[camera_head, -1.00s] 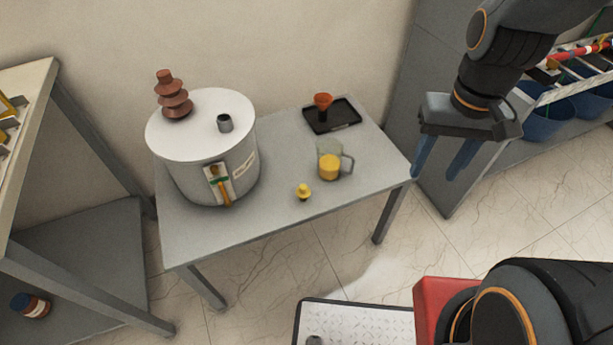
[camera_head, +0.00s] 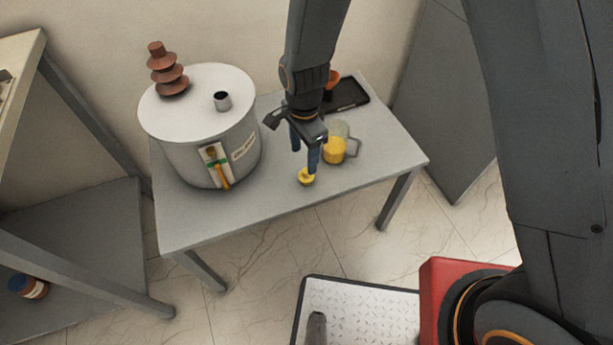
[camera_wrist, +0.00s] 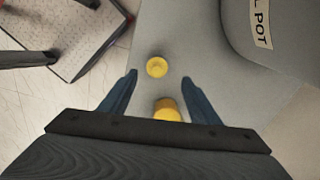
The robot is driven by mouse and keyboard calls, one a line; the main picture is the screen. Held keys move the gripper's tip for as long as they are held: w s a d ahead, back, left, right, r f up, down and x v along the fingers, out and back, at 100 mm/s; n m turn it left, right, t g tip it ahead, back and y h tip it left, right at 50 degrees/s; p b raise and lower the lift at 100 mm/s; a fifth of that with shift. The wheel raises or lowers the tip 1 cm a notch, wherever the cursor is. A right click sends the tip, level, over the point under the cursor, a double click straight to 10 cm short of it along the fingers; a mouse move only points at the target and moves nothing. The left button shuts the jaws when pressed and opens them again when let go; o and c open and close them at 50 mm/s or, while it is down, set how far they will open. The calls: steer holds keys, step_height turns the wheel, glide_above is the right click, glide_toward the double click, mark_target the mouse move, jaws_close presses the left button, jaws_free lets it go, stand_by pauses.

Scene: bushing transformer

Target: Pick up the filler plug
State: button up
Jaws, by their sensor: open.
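The filler plug is a small yellow piece (camera_head: 306,178) on the grey table near its front edge. In the wrist view it shows as a round yellow top (camera_wrist: 157,67), just ahead of the gap between the fingertips. My gripper (camera_head: 304,160) is open and empty, with its blue fingers pointing down above and close to the plug. In the wrist view the two fingers of my gripper (camera_wrist: 159,75) are spread wide. I cannot tell the exact height gap. A second yellow shape (camera_wrist: 167,110), partly hidden by the gripper body, is probably the jug's contents.
A clear jug with yellow contents (camera_head: 334,151) stands close right of the plug. The grey transformer tank (camera_head: 180,155), with a brown bushing (camera_head: 166,72), stands left. A black tray (camera_head: 351,93) is behind. The table's front left (camera_head: 215,220) is clear.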

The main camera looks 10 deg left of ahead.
mark_target(306, 170)
steer(key=shift+d+f+p, duration=0.15)
steer(key=shift+f+p, duration=0.05)
steer(key=shift+f, duration=1.75)
steer(key=shift+d+f+p, duration=0.15)
steer(key=shift+f+p, duration=0.05)
steer(key=shift+f, duration=1.75)
steer(key=c, duration=1.1)
steer(key=shift+r, duration=0.1)
